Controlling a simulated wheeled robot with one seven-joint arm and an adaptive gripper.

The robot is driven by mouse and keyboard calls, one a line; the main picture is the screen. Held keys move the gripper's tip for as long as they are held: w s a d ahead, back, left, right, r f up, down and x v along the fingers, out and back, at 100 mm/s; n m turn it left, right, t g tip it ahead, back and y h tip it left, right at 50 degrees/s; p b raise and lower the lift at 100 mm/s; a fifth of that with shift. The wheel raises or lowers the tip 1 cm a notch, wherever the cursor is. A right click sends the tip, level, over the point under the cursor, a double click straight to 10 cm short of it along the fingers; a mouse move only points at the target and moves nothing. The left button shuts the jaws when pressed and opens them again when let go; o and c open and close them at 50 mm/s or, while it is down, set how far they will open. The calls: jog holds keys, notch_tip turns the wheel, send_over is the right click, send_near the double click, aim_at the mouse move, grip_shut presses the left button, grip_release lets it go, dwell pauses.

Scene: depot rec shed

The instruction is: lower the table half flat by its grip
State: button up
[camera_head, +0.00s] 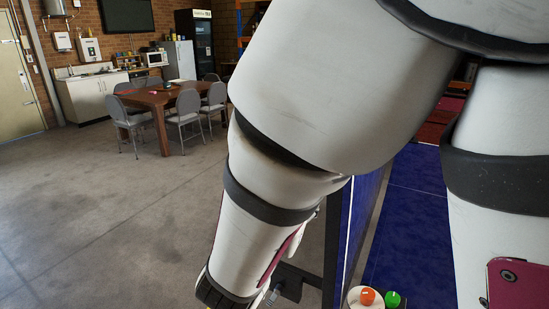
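A blue table surface (408,203) with a dark edge lies to the right, partly behind my arm. Beside it on the left is a darker blue panel (361,220) with a white edge line, seen steeply from the side; it looks upright. A dark frame piece (312,279) shows at its lower left. My arm covers much of the panel, and I cannot make out the grip.
An orange ball (367,296) and a green ball (392,299) are at the bottom, beside the blue panel. A wooden table (160,98) with several grey chairs (186,118) stands at the back left. The concrete floor (110,215) on the left is clear.

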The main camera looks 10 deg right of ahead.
jog(key=w+d, duration=0.3)
jog(key=w+d+r+h, duration=0.1)
jog(key=w+d, duration=0.1)
jog(key=w+d+h, duration=0.1)
jog(key=w+d, duration=0.2)
jog(key=shift+w+d+r, duration=0.2)
jog(key=shift+w+d, duration=0.15)
dwell(0.4)
grip_shut()
